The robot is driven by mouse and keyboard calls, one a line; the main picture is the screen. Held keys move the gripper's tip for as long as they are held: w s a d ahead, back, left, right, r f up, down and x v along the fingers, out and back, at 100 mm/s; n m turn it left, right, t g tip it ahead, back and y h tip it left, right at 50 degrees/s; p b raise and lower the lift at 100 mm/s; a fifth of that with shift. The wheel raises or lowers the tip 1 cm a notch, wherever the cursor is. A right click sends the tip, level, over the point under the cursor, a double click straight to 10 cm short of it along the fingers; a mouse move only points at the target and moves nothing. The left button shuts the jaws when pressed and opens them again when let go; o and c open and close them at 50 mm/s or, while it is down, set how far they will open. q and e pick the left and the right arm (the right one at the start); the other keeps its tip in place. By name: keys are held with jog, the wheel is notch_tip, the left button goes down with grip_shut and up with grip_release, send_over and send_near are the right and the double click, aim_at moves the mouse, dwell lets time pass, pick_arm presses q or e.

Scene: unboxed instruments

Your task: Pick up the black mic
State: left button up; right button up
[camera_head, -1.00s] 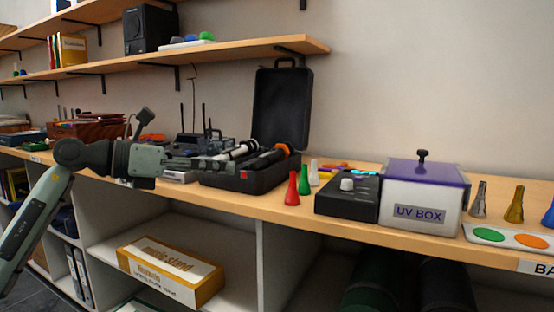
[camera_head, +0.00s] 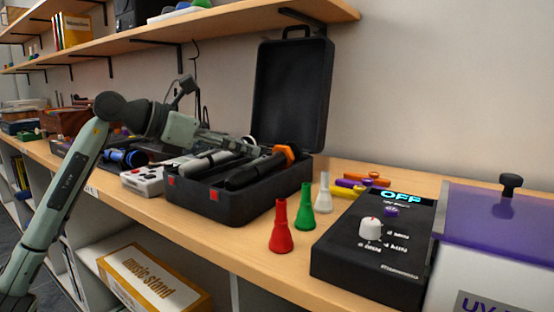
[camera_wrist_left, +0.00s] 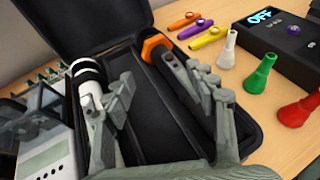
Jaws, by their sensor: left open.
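The black mic (camera_head: 256,170), with an orange ring at one end, lies in the right part of an open black case (camera_head: 215,202). In the left wrist view the black mic (camera_wrist_left: 172,62) is partly hidden behind one finger. A mic with a white body (camera_wrist_left: 88,75) lies in the case's left part. My left gripper (camera_head: 245,146) is open and empty above the case. In the left wrist view its fingers (camera_wrist_left: 165,92) spread over the middle of the case, one near each mic. My right gripper is not in view.
Red (camera_head: 281,228), green (camera_head: 305,208) and white (camera_head: 323,193) cones stand right of the case, beside a black control box (camera_head: 375,248) reading OFF. Coloured kazoos (camera_head: 362,183) lie behind them. The raised case lid (camera_head: 291,95) stands behind, and a shelf (camera_head: 200,30) is above.

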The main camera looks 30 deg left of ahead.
aim_at(268, 162)
pick_arm(q)
jog(key=x, duration=0.2)
jog(key=d+p+x, duration=0.1)
jog(key=x, duration=0.2)
jog(key=shift+s+d+r, duration=0.1)
jog(key=shift+r, duration=0.05)
jog(key=shift+w+d+f, duration=0.1)
jog(key=shift+w+f, duration=0.1)
jog(key=shift+w, duration=0.1)
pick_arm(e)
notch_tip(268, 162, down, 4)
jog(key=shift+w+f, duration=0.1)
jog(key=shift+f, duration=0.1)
pick_arm(q)
jog(key=shift+c, duration=0.5)
grip_shut()
